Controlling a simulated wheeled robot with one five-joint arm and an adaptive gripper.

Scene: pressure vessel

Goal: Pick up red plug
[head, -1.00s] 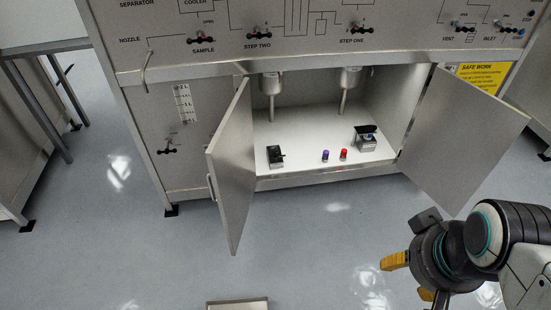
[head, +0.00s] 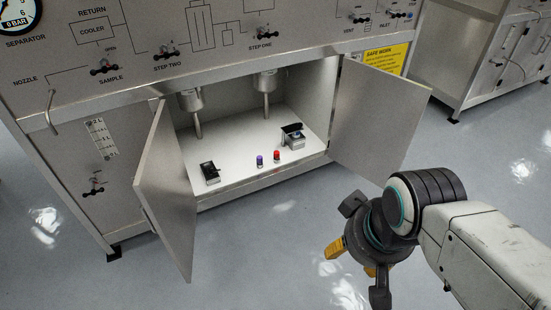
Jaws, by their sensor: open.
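The red plug (head: 277,155) is a small red-topped piece standing on the white floor of the open cabinet (head: 236,177), near its front edge. A purple plug (head: 260,161) stands just to its left. My gripper (head: 350,258), with yellow-orange fingertips, is in the lower right of the head view. It is open and empty, outside the cabinet and well apart from the red plug. Part of the gripper is hidden by its own body.
Two cabinet doors stand open, left (head: 166,190) and right (head: 380,115). A black-topped device (head: 293,136) stands right of the plugs, and a black block (head: 210,173) to the left. Two metal vessels hang inside above. The floor in front is clear.

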